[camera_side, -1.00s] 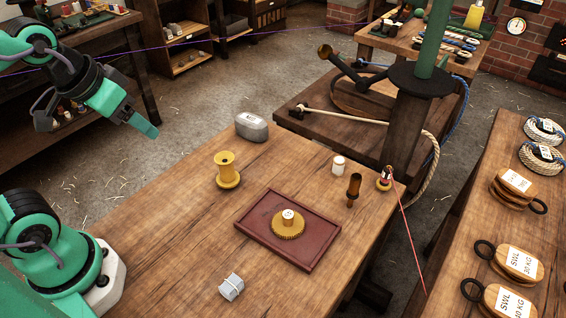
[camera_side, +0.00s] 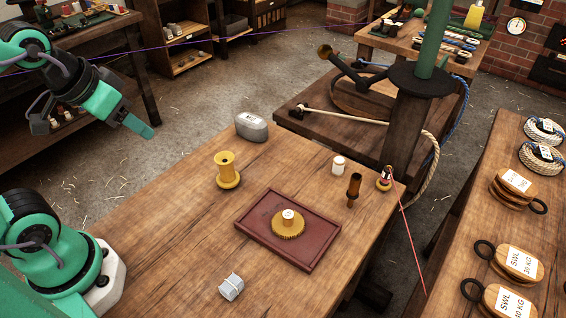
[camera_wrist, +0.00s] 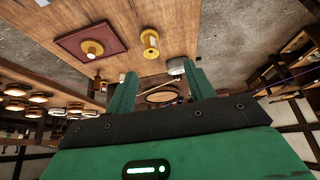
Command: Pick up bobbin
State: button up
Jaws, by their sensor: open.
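A yellow spool-shaped bobbin (camera_side: 225,165) with a wide flange at its foot stands upright on the wooden table, left of the dark red tray. It also shows in the wrist view (camera_wrist: 150,42), beyond the fingertips. My gripper (camera_side: 146,130) is in the air at the left, above and well apart from the bobbin. In the wrist view its two green fingers (camera_wrist: 160,74) are spread with nothing between them. In the side view the fingers overlap.
The red tray (camera_side: 256,230) holds a toothed yellow wheel (camera_side: 289,229) with a small labelled cylinder on top.

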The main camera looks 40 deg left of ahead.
jog(key=shift+w+r, duration=0.1)
jog(key=w+d+r+g, duration=0.1)
jog(key=w+d+r, duration=0.1)
jog(key=w, duration=0.4)
jog(key=w+d+r, duration=0.2)
jog(key=w, duration=0.3)
jog(key=m+g, duration=0.3)
jog(key=g, duration=0.2)
send_over(339, 160)
notch_tip(339, 160, down, 20)
jog(key=shift+w+r, duration=0.1)
jog(key=shift+d+f, duration=0.1)
jog(key=shift+f, duration=0.15)
jog(key=shift+f, duration=0.15)
jog(key=shift+f, duration=3.75)
